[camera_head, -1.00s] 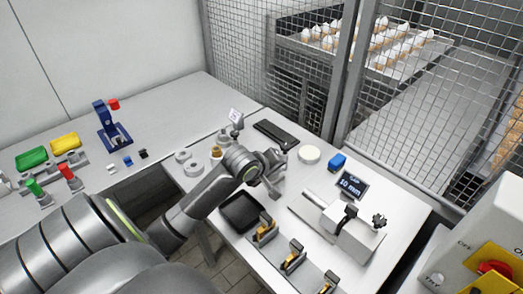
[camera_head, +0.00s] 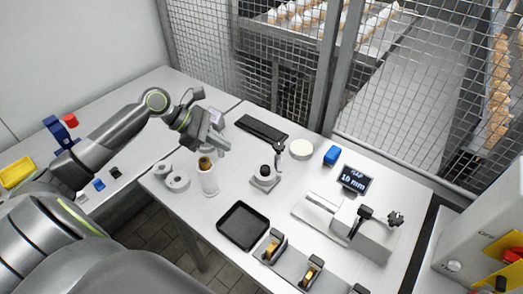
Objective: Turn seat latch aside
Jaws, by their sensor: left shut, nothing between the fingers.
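A small grey seat fixture (camera_head: 262,184) with a dark round top stands on the white table, near the middle of the view. A small grey upright piece (camera_head: 280,148) shows just behind it; I cannot tell whether this is the latch or which way it is turned. My left gripper (camera_head: 220,144) is shut and empty, to the left of the fixture and apart from it. It is above and behind a clear cylinder with a brown top (camera_head: 208,181). My right gripper is not in view.
A black tray (camera_head: 243,226) lies in front of the fixture. A grey vise-like gauge (camera_head: 345,226) and a display (camera_head: 355,178) reading 10 mm stand to the right. Pale rings (camera_head: 177,181) lie at left. A mesh fence (camera_head: 240,60) closes off the back.

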